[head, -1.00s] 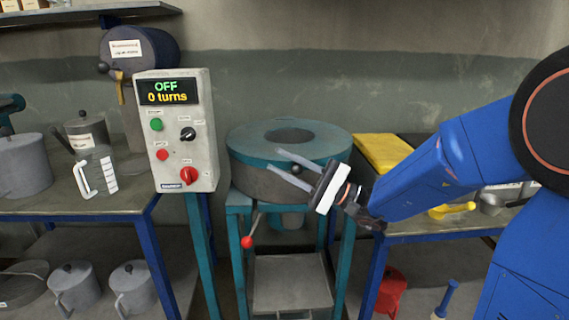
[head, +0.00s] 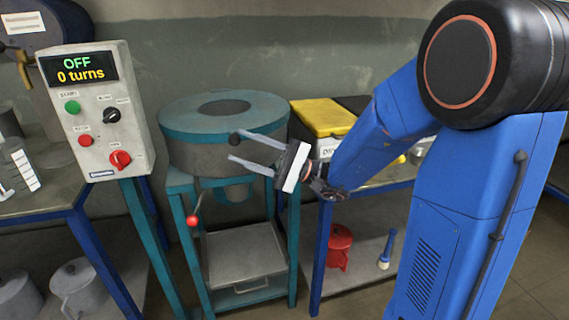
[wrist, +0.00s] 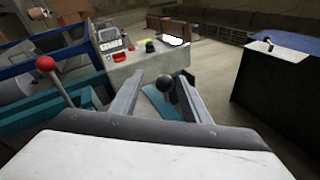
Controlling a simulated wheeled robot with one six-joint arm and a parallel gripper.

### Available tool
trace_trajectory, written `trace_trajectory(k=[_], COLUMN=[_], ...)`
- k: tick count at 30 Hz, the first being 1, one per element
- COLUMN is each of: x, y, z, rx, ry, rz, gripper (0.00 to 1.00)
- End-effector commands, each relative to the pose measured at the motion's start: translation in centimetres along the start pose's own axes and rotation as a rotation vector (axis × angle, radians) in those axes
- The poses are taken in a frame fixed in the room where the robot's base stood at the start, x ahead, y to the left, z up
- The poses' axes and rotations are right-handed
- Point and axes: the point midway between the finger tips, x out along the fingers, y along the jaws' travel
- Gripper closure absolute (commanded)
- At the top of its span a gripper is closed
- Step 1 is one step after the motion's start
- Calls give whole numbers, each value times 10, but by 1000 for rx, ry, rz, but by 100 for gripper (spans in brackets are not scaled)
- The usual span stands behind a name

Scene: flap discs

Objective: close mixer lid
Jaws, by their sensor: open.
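The mixer is a grey drum (head: 208,156) on a teal stand. A flat teal ring-shaped lid (head: 180,121) with a dark round opening lies level on its top. A black ball knob (head: 235,138) shows at the drum's front, near the rim. My gripper (head: 236,148) is open and empty at the front right of the drum, fingers pointing left towards it. In the wrist view the knob (wrist: 168,88) appears between the two open fingers, over a teal surface. I cannot tell whether a finger touches it.
A control box (head: 95,110) reading OFF and 0 turns stands to the left. A lever with a red ball (head: 192,221) sticks out below the drum. A yellow-lidded box (head: 322,116) is on the right bench. A grey tray (head: 240,253) sits low in the stand.

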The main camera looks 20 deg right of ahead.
Motion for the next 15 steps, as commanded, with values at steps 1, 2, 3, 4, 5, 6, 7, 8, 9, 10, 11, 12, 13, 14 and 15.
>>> trace_trajectory(k=[1,2,3,4,5,6,7,8,9,10,11,12,13,14,15], x=[-8,-13,-19,-23,-27,-33,-37,-42,-48,-52,-56,-62,-66,-70,-76], y=[0,0,0,0,0,0,0,0,0,0,0,0,0,0,0], z=[-1,-1,-1,-1,-1,-1,-1,-1,-1,-1,-1,-1,-2,-2,-1], rx=[0,1,0,1,1,0,1,1,1,2,2,2,2,2,2], ry=[4,3,4,4,4,4,4,4,4,4,4,4,4,4,4], rz=[-1,-1,-1,-1,-1,-1,-1,0,-1,-1,-1,0,0,0,0], gripper=[57,57,57,57,57,57,57,57,57,57,57,57,57,57,57])
